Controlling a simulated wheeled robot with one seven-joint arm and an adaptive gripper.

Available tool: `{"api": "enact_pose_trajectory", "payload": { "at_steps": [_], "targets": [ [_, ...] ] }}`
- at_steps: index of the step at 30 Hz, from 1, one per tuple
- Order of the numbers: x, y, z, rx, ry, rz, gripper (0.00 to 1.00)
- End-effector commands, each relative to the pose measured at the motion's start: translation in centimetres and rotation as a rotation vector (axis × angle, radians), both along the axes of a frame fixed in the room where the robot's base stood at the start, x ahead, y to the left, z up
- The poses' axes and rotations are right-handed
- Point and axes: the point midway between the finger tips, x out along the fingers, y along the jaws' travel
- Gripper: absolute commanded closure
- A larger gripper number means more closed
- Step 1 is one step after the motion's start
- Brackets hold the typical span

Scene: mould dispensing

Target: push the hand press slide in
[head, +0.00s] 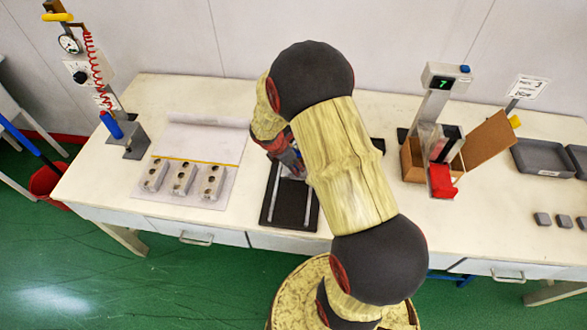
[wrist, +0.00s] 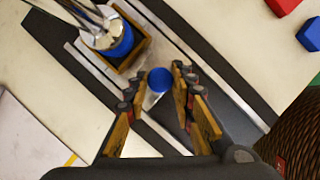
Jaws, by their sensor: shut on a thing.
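The hand press stands on a dark base plate (head: 271,213) with two pale rails, in the middle of the table in the head view. In the wrist view the slide (wrist: 142,45) is a brown-edged square carriage between the rails, with a blue ring and shiny metal parts on it. A round blue knob (wrist: 159,80) stands beside it. My gripper (wrist: 160,84) is shut on this knob, one finger on each side. In the head view my gripper (head: 292,163) is low over the plate, and my arm hides much of the press.
Left of the press, a mat (head: 205,197) bears three grey moulds (head: 183,178). A dispenser stand (head: 126,140) is at the far left. Right are a device with a green display (head: 441,82), an open cardboard box (head: 411,165), a red block (head: 441,181) and grey trays (head: 541,158).

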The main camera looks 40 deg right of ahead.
Motion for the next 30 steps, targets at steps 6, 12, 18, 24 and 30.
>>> {"api": "enact_pose_trajectory", "payload": {
  "at_steps": [6,12,18,24,30],
  "targets": [
    [0.45,-0.27,0.22,-0.003,-0.008,0.003,1.0],
    [0.47,-0.28,0.25,-0.005,-0.009,0.004,0.68],
    [0.35,-0.23,0.17,-0.003,-0.006,0.003,0.58],
    [0.27,-0.2,0.12,-0.002,-0.004,0.003,0.58],
    [0.37,0.12,1.01,-0.004,-0.006,0.004,0.58]
  ]
}}
